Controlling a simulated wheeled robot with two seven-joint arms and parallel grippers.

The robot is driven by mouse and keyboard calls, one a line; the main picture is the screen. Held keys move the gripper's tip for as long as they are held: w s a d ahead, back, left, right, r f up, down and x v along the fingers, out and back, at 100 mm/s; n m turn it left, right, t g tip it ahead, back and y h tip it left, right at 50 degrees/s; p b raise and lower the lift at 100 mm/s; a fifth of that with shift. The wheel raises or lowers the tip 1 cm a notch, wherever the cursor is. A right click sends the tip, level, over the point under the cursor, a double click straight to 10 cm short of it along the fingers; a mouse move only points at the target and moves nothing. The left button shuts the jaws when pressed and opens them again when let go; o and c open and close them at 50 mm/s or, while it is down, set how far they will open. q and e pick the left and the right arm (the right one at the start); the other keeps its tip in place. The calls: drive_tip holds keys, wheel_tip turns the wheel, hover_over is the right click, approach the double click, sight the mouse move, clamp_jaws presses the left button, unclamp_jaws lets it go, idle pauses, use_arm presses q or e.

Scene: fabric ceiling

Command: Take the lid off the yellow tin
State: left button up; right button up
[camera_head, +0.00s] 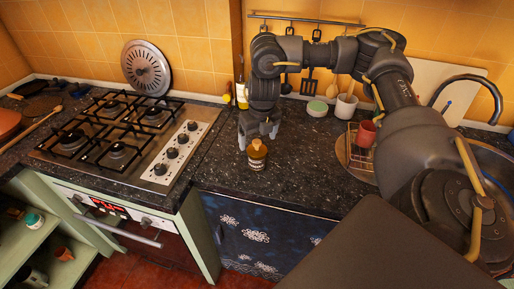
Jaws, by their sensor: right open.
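The yellow tin (257,161) stands upright near the front edge of the dark speckled counter. Its lid (257,147) is on top of it. My right gripper (259,142) points down from above, right behind the tin's top, with its fingers apart. I cannot tell whether the fingers touch the lid. My left gripper is not in this view.
A gas hob (118,135) takes up the counter to the left. A round wooden board with a red cup (366,134) is to the right, near the sink. A green-and-white jar (317,108) stands by the back wall. The counter just right of the tin is clear.

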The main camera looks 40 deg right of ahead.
sight(257, 142)
drive_tip(key=shift+w+d+f, duration=0.1)
drive_tip(key=shift+w+f, duration=0.1)
drive_tip(key=shift+f, duration=0.7)
drive_tip(key=shift+w+d+f, duration=0.1)
drive_tip(key=shift+w+f, duration=0.1)
drive_tip(key=shift+f, duration=0.7)
drive_tip(key=c, duration=1.1)
